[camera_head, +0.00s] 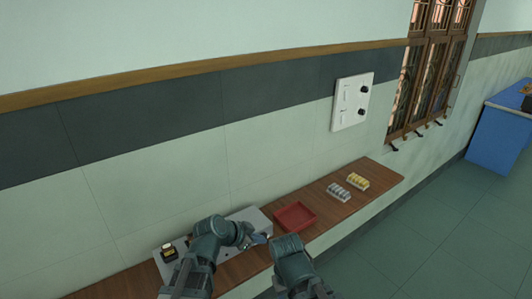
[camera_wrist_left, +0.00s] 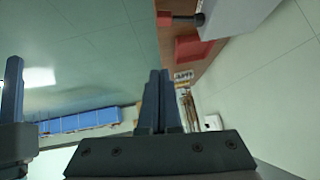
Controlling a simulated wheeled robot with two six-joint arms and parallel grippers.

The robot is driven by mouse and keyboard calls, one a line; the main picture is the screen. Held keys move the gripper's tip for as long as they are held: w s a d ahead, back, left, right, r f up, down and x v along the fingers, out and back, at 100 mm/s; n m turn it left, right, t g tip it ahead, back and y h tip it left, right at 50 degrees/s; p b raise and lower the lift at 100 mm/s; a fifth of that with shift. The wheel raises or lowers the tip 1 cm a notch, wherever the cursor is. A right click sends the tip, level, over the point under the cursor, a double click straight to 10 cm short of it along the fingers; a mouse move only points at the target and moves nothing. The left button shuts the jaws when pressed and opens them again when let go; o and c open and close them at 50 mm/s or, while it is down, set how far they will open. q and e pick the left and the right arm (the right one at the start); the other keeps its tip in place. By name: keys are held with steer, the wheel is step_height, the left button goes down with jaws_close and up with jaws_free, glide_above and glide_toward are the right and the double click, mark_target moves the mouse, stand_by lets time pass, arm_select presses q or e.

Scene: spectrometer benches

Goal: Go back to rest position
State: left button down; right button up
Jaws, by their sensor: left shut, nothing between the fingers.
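My left gripper (camera_head: 262,239) is over the grey-white instrument (camera_head: 258,219) on the wooden bench. In the left wrist view its two fingers (camera_wrist_left: 155,98) are together with nothing between them. My right arm shows in the head view at bottom centre, bent in front of the bench edge, but its fingers cannot be made out there. A dark part with an upright bar, likely of my right arm, stands at the left edge of the left wrist view.
A red tray (camera_head: 294,217) lies right of the instrument. A white switch panel (camera_head: 352,101) hangs on the wall. A blue bench (camera_head: 497,137) is far right; the floor between is clear.

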arm_select(q)
steer(key=s+a+f+n+g+y+b, duration=0.1)
steer(key=s+f+n+g+y, duration=0.2)
steer(key=s, duration=0.5)
steer(key=s+a+f+n+g+y+b, duration=0.1)
steer(key=s+f+n+g+y+b, duration=0.1)
steer(key=s+f, duration=0.4)
steer(key=s+n+g+y, duration=0.1)
steer(key=s+n+y, duration=0.1)
steer(key=shift+s+a+f+n+g+y, duration=0.2)
steer(key=shift+s+a+n+g+y, duration=0.1)
steer(key=shift+s+a+y, duration=0.1)
